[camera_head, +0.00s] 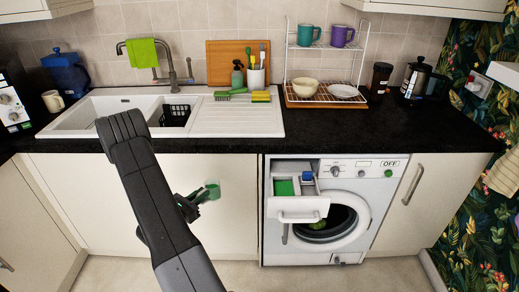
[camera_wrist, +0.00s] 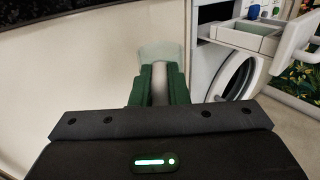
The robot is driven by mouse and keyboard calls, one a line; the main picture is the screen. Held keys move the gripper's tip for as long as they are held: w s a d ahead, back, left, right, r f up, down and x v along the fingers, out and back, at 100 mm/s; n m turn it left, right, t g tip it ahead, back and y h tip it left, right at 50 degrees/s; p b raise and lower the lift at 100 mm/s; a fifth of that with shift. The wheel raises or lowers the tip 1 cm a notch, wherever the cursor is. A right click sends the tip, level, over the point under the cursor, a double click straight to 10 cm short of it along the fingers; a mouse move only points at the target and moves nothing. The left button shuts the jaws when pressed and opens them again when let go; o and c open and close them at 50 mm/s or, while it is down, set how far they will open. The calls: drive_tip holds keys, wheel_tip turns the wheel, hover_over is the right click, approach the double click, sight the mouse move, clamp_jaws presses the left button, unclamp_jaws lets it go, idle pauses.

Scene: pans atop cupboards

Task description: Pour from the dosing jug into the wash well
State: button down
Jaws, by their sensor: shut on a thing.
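My gripper (camera_head: 193,205) is in front of the pale cupboard door, left of the washing machine. It is shut on a small, pale green translucent dosing jug (camera_head: 212,190). In the wrist view the jug (camera_wrist: 162,53) stands just beyond the green fingers (camera_wrist: 158,88) and looks about upright; its contents cannot be seen. The detergent drawer (camera_head: 298,204) is pulled out at the machine's upper left, to the right of the jug and apart from it. It has a green part (camera_head: 284,187) and a blue part (camera_head: 307,177). I cannot tell which compartment is the wash well.
The washing machine (camera_head: 385,190) reads OFF, and its round door (camera_head: 345,224) is below the drawer. The black worktop (camera_head: 400,130) runs above, with a white sink (camera_head: 95,105) and a wire rack (camera_head: 325,100). Open space lies between jug and drawer.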

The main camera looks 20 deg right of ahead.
drive_tip(key=shift+w+d, duration=0.1)
idle(0.3)
drive_tip(key=w+d+r+m+g+h+b, duration=0.1)
drive_tip(key=d+r+m+g+b, duration=0.1)
drive_tip(key=d, duration=0.8)
drive_tip(key=w+d+r+m+g+h+b, duration=0.1)
drive_tip(key=d+r+m+g+h+b, duration=0.1)
drive_tip(key=d, duration=0.8)
wheel_tip(320, 180, up, 3)
drive_tip(key=m+g+b, duration=0.1)
drive_tip(key=m+g, duration=0.1)
drive_tip(key=g, duration=0.2)
drive_tip(key=shift+w+m+g, duration=0.2)
drive_tip(key=shift+m+g, duration=0.1)
drive_tip(key=shift+m, duration=0.1)
drive_tip(key=s+d+m+y+b, duration=0.1)
drive_tip(key=m+b, duration=0.1)
drive_tip(key=s+d+r+m+y+b, duration=0.1)
drive_tip(key=s+b, duration=0.1)
drive_tip(key=b, duration=0.1)
drive_tip(key=shift+s+d+r+m+t, duration=0.2)
drive_tip(key=shift+d+m+t, duration=0.2)
drive_tip(key=shift+b, duration=0.35)
